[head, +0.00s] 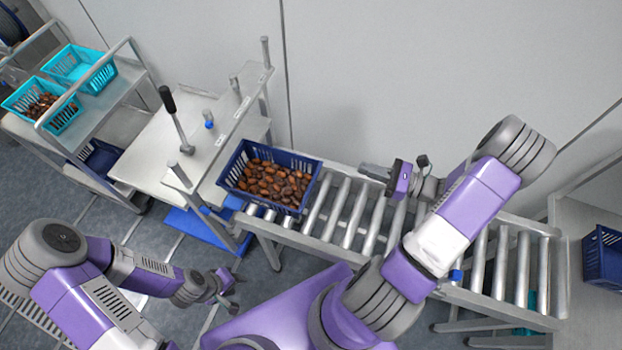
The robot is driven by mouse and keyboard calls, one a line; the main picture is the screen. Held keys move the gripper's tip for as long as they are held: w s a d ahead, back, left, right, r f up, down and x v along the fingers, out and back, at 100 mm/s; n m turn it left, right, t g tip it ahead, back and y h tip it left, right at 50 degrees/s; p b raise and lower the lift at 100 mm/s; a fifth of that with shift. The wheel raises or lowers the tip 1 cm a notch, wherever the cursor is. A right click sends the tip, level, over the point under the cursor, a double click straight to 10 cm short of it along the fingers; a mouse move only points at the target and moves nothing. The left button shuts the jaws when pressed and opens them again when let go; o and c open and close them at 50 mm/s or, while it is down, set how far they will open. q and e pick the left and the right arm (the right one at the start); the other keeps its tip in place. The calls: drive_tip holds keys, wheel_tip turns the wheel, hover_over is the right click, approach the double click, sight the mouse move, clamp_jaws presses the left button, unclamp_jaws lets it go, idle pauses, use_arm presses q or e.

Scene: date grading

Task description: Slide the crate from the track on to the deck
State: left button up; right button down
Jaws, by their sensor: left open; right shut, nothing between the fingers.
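A dark blue crate (236,158) full of brown dates sits at the left end of the roller track (345,212). Its left side is at the edge of the pale deck (226,192); I cannot tell whether it overlaps the deck. My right gripper (372,172) is shut and empty, above the track's back rail, to the right of the crate and apart from it. My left gripper (232,300) is open and empty, low in front of the track and below the crate in the picture. My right arm hides part of the track.
A lever with a black knob (167,98) and several posts stand on the deck's frame. A trolley (112,95) at the left holds two turquoise crates (82,62), one with dates. Another blue crate (603,258) is at the far right. A wall runs behind the track.

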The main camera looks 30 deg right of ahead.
drive_tip(key=f+b, duration=0.6)
drive_tip(key=s+f+b, duration=0.1)
drive_tip(key=f+b, duration=0.6)
drive_tip(key=s+f+b, duration=0.1)
drive_tip(key=f+b, duration=0.6)
drive_tip(key=shift+f, duration=0.25)
use_arm(q)
wheel_tip(320, 180, down, 23)
drive_tip(key=s+b, duration=0.2)
drive_tip(key=shift+f+b, duration=0.15)
drive_tip(key=shift+b, duration=0.25)
use_arm(e)
drive_tip(key=x, duration=1.4)
drive_tip(key=shift+r, duration=0.15)
